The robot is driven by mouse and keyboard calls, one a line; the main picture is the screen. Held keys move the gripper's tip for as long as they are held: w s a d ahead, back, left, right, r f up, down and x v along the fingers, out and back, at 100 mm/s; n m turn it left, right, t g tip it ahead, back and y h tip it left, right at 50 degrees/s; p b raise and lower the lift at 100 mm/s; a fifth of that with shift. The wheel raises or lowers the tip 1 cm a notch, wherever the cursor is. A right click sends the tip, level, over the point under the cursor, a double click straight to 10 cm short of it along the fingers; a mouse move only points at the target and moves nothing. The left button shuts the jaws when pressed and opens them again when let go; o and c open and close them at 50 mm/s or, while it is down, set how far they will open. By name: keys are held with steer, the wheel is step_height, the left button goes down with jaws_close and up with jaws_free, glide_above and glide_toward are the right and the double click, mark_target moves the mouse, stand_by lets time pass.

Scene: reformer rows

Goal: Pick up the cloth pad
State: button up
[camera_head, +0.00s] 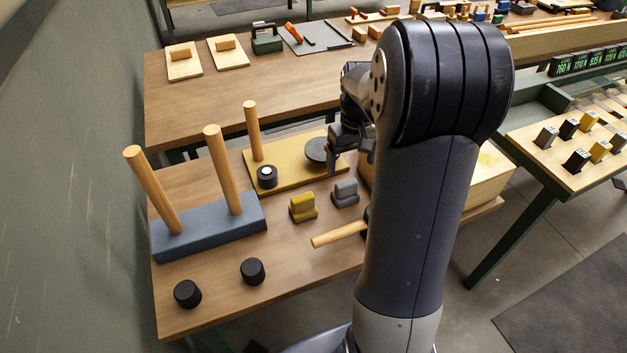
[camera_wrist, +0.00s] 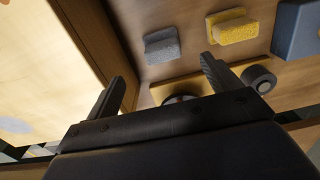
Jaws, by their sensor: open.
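A grey pad (camera_head: 345,192) with a raised grip and a cloth-like surface lies on the near wooden table; it also shows in the wrist view (camera_wrist: 162,46). A yellow, sponge-like pad (camera_head: 303,208) of the same shape lies to its left, and in the wrist view (camera_wrist: 233,28) it lies to the right of the grey one. My gripper (camera_head: 350,160) is open and empty, above the table near a mustard board, higher in the picture than the grey pad. In the wrist view, the fingertips (camera_wrist: 168,72) stand apart with the grey pad beyond them.
The mustard board (camera_head: 290,172) bears a peg, a dark disc (camera_head: 318,151) and a black puck (camera_head: 267,177). A blue base (camera_head: 208,230) holds two tall pegs at left. A wooden handle (camera_head: 338,234) lies nearby, partly hidden by my arm. A pale box (camera_head: 492,180) stands right.

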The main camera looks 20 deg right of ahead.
mark_target(347, 182)
steer(key=f, duration=0.5)
steer(key=shift+w+f, duration=0.1)
steer(key=shift+w, duration=0.2)
step_height(347, 182, down, 6)
steer(key=shift+w+a+r, duration=0.1)
steer(key=shift+r, duration=0.05)
steer(key=c, duration=1.1)
steer(key=shift+r, duration=0.1)
step_height(347, 182, up, 10)
steer(key=o, duration=0.4)
steer(key=shift+c, duration=1.5)
